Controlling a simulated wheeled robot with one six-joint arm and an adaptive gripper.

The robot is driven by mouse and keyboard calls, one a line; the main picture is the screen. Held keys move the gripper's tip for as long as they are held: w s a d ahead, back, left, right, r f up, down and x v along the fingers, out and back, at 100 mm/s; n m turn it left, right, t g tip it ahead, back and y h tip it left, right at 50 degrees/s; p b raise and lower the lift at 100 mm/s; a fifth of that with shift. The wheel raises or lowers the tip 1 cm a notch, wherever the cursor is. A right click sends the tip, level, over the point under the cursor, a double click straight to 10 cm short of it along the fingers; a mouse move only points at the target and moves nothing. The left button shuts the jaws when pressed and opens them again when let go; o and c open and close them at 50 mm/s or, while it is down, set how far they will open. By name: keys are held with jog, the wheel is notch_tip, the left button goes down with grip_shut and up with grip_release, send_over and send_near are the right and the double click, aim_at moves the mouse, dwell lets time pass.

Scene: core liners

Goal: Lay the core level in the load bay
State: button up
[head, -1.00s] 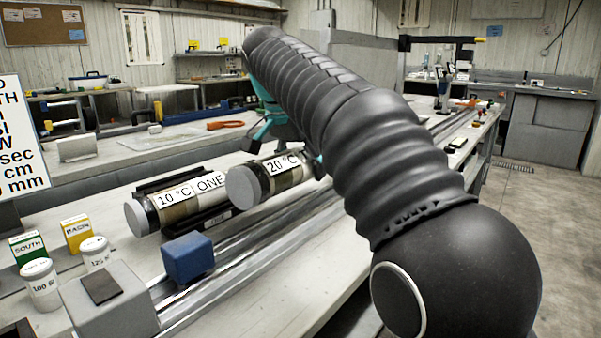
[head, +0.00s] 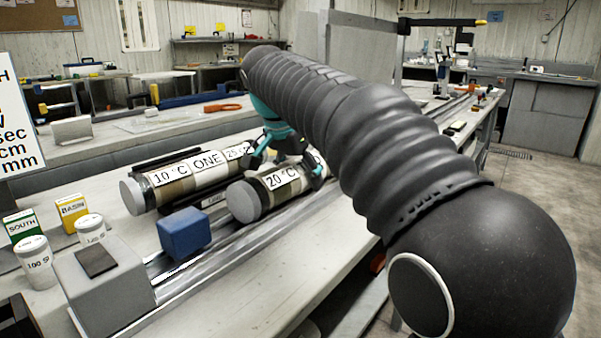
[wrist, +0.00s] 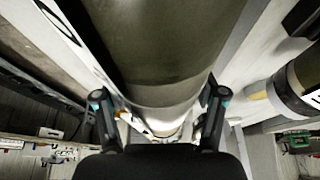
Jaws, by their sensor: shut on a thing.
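My gripper (head: 287,160) is shut on a core liner labelled 20 °C (head: 265,193), a clear tube of dark core with a grey end cap. The core lies lengthwise along the metal rail track (head: 225,255), behind the blue block (head: 184,232). It looks close to level; whether its underside touches the track I cannot tell. In the wrist view the core (wrist: 165,45) runs between the two fingers (wrist: 160,97). My arm hides part of its far end.
A second core labelled 10 °C ONE (head: 188,182) lies in a black rack to the left. A grey block (head: 105,285) closes the track's near end. White jars (head: 36,262), a green SOUTH box (head: 22,226) and a yellow BASIN box (head: 72,212) stand at the left.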

jog(key=shift+r, duration=0.1)
jog(key=o, duration=1.4)
jog(key=shift+f, duration=0.25)
jog(key=o, duration=0.4)
jog(key=shift+r, duration=0.1)
jog(key=p+v, duration=0.2)
jog(key=v, duration=1)
jog(key=shift+r+p, duration=0.1)
jog(key=shift+p, duration=0.25)
jog(key=shift+d, duration=0.15)
